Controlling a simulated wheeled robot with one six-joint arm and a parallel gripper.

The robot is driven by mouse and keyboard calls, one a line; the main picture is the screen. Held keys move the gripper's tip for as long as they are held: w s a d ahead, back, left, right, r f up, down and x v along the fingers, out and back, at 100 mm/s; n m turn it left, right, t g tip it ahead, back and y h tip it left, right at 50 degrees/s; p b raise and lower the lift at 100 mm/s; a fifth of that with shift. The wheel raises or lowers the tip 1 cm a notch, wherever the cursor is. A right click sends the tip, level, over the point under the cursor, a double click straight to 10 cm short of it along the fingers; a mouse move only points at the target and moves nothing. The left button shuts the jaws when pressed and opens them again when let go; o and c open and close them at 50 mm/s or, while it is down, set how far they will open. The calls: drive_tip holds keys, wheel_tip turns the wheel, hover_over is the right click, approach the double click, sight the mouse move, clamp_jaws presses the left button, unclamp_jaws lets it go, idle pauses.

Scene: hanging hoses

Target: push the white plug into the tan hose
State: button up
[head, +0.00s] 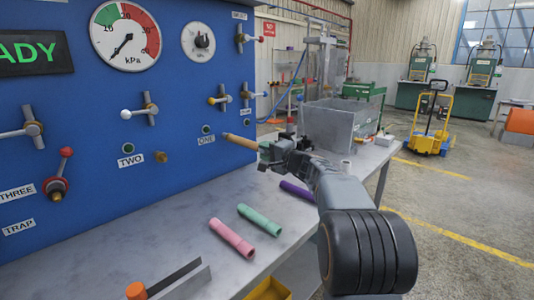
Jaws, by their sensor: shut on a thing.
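The tan hose (240,141) is a short tan tube, roughly level, with its far end at the blue panel by the label ONE. I cannot tell whether that end is seated on a fitting or just in front of it. My gripper (267,152) is shut on the near end of the tan hose, and its jaws hide that end. A small white piece (346,164) stands on the bench to the right of my gripper, beside my arm; it may be the white plug, but it is too small to be sure.
The blue panel (100,185) has valves, gauges and a brass fitting (161,157) by TWO. Pink (231,238), green (260,220) and purple (297,191) tubes lie on the grey bench (150,245). A grey metal bin (335,128) stands behind my gripper. An angled metal piece (175,280) is at the front.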

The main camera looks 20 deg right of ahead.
drive_tip(key=o, duration=1)
drive_tip(key=shift+c, duration=0.2)
drive_tip(key=v, duration=1.3)
drive_tip(key=shift+s, duration=0.35)
drive_tip(key=shift+d+f, duration=0.1)
drive_tip(key=shift+d, duration=0.05)
